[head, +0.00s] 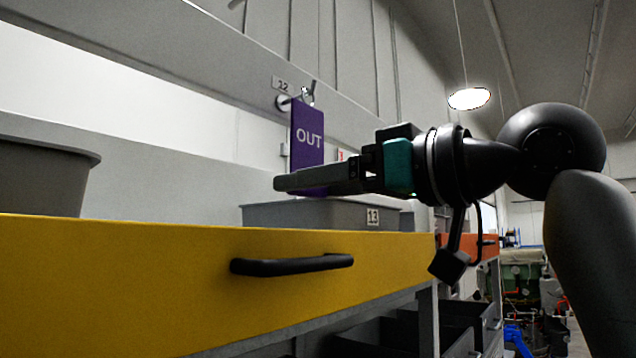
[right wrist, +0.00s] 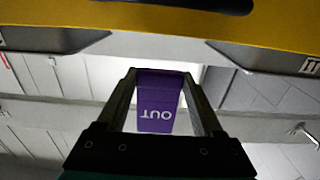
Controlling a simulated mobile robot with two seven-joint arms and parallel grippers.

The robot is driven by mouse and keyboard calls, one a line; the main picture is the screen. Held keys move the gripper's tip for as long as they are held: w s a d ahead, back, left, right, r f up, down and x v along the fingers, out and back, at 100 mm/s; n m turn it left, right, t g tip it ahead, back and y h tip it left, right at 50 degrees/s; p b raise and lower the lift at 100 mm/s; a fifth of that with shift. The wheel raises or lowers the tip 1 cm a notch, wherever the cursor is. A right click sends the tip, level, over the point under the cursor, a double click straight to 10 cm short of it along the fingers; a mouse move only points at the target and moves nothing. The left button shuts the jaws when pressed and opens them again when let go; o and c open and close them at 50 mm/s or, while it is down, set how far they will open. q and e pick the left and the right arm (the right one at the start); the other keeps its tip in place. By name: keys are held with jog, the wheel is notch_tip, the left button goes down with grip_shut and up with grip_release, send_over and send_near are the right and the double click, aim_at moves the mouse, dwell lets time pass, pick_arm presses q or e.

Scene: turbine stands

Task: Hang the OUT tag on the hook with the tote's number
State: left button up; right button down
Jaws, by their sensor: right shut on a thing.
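A purple OUT tag (head: 307,145) stands upright in the head view, and its lower part is in my right gripper (head: 282,184). The right gripper is shut on it; in the right wrist view the tag (right wrist: 157,98) sits between the two fingers. A hook (head: 309,92) shows just above the tag's top edge, by a plate numbered 12 (head: 283,84). I cannot tell whether tag and hook touch. A grey tote (head: 290,215) labelled 13 (head: 372,217) stands behind and below the gripper. My left gripper is not in view.
A yellow drawer front (head: 130,280) with a black handle (head: 292,264) runs along the front, below the gripper. Another grey tote (head: 45,180) stands at the left. In the right wrist view, another hook (right wrist: 303,135) shows at the right edge, apart from the tag.

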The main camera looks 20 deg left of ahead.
jog(key=shift+a, duration=0.1)
grip_release()
dwell(0.3)
jog(key=b+v, duration=0.1)
jog(key=v, duration=0.6)
dwell(0.6)
jog(key=shift+w, duration=0.1)
